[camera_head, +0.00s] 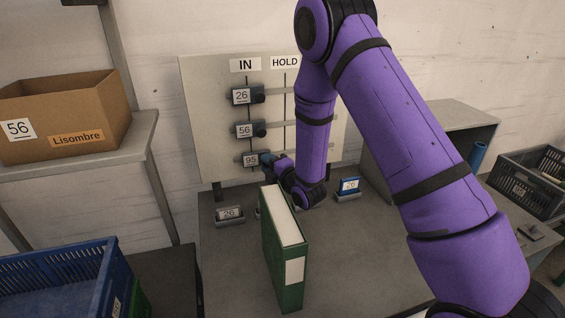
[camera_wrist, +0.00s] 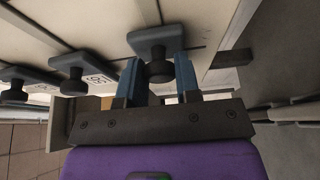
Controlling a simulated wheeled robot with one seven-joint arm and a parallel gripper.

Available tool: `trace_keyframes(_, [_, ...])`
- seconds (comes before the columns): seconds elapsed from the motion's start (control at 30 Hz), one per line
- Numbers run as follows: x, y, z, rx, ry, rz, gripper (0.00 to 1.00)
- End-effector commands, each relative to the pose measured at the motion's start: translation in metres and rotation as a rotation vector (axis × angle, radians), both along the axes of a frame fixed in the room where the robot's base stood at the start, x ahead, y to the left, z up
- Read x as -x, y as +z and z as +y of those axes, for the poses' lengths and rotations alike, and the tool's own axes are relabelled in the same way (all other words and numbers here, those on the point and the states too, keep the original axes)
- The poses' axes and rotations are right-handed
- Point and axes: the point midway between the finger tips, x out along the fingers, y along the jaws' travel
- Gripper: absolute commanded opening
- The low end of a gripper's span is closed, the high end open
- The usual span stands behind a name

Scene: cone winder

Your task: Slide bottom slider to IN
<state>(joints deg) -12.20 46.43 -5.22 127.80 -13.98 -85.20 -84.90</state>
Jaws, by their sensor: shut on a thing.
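The bottom slider (camera_head: 250,160), a dark plate labelled 95, sits on the board's lowest rail in the IN column, roughly in line below the two upper sliders. My gripper (camera_head: 270,163) is at its right side. In the wrist view the bottom slider's plate (camera_wrist: 148,40) has a round dark knob (camera_wrist: 158,72) between the blue fingers of my gripper (camera_wrist: 158,82), which is shut on it. The board (camera_head: 211,110) carries IN and HOLD signs; the arm hides its right part.
The upper slider (camera_head: 241,97) reads 26 and the middle slider (camera_head: 245,130) reads 56, both under IN. A green binder (camera_head: 284,250) stands on the table (camera_head: 225,280) in front of the board. Small holders (camera_head: 230,217) and (camera_head: 348,194) flank it. A cardboard box (camera_head: 60,115) is on the left shelf.

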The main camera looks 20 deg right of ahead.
Motion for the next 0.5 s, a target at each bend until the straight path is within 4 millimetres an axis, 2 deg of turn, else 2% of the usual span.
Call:
trace_keyframes(0.1, [0.0, 0.0, 0.014, 0.001, 0.001, 0.0, 0.0])
trace_keyframes(0.43, [0.0, 0.0, 0.018, 0.0, 0.002, 0.0, 0.0])
trace_keyframes(0.47, [0.001, 0.0, 0.018, -0.001, 0.002, 0.0, 0.35])
trace_keyframes(0.5, [0.001, 0.0, 0.018, -0.001, 0.002, 0.001, 0.44])
